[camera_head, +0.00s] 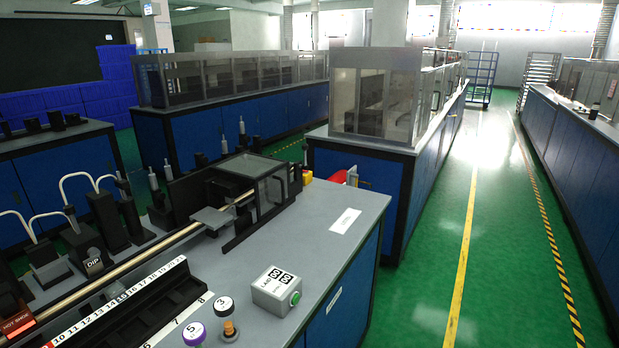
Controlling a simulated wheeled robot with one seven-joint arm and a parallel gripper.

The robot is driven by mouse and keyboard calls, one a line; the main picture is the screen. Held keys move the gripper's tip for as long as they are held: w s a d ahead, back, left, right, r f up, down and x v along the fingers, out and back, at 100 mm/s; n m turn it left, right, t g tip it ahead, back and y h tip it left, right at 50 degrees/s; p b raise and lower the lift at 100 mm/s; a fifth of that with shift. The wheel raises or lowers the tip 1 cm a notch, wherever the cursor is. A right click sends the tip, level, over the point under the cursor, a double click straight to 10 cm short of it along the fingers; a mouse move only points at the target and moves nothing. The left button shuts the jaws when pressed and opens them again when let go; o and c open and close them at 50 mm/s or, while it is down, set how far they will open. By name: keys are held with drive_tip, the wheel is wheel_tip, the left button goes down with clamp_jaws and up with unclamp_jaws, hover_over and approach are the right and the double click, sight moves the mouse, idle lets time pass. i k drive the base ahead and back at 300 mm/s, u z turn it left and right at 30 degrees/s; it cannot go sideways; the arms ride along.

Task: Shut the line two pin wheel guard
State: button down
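A guard with clear panes and a dark frame (271,192) stands on the grey bench top (315,245), towards its far end. It sits at the right of a dark housing (200,190). A dark rail (243,236) runs along its front foot and reaches left past the panes. Left of the panes, a grey plate (212,219) and a pale tape strip (165,243) lie uncovered. I cannot read a line number on this guard, and the pin wheel itself is not clear. My gripper is not in view.
A grey box with a green button (277,291), numbered knobs (224,305) and a numbered black rack (140,310) stand on the near bench. Small black stations (105,220) line its left. A clear-walled cabinet (385,100) stands behind. The green aisle (430,280) at right is clear.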

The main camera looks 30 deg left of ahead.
sight(270, 177)
drive_tip(key=i, duration=2.15)
drive_tip(key=u, duration=2.4)
